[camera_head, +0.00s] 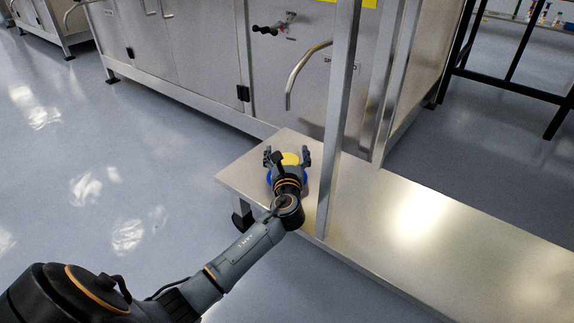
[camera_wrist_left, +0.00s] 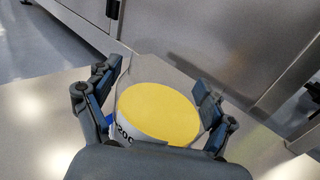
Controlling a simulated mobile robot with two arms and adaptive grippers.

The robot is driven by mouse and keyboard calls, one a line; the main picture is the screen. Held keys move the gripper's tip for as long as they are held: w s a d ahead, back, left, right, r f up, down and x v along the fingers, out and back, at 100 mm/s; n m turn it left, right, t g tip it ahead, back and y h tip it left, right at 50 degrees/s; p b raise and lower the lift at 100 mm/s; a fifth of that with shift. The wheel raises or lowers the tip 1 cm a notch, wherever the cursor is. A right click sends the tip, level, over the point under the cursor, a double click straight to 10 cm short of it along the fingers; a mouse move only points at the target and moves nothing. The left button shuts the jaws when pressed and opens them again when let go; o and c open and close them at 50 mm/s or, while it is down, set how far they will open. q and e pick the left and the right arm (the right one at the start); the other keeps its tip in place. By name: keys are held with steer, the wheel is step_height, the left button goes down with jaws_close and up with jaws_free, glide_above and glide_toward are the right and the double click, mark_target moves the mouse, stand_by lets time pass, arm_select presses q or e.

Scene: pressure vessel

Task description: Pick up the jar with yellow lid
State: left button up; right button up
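The jar with the yellow lid (camera_head: 291,159) stands upright on the steel bench (camera_head: 430,222), near its left end. In the left wrist view the round lid (camera_wrist_left: 158,112) faces up, and part of a white label with dark print shows below it. My left gripper (camera_head: 287,154) is open, with one finger on each side of the jar. Gaps show between the fingers and the lid in the left wrist view (camera_wrist_left: 158,75). The lower jar is mostly hidden by my gripper; bits of blue show there. My right gripper is not in view.
A steel upright post (camera_head: 338,130) rises from the bench just right of my left gripper. Behind stands a steel cabinet (camera_head: 185,50) with a curved pipe handle (camera_head: 300,66). The bench right of the post is clear, as is the floor at left.

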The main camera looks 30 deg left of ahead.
arm_select(q)
steer(key=c, duration=1.1)
steer(key=shift+c, duration=0.9)
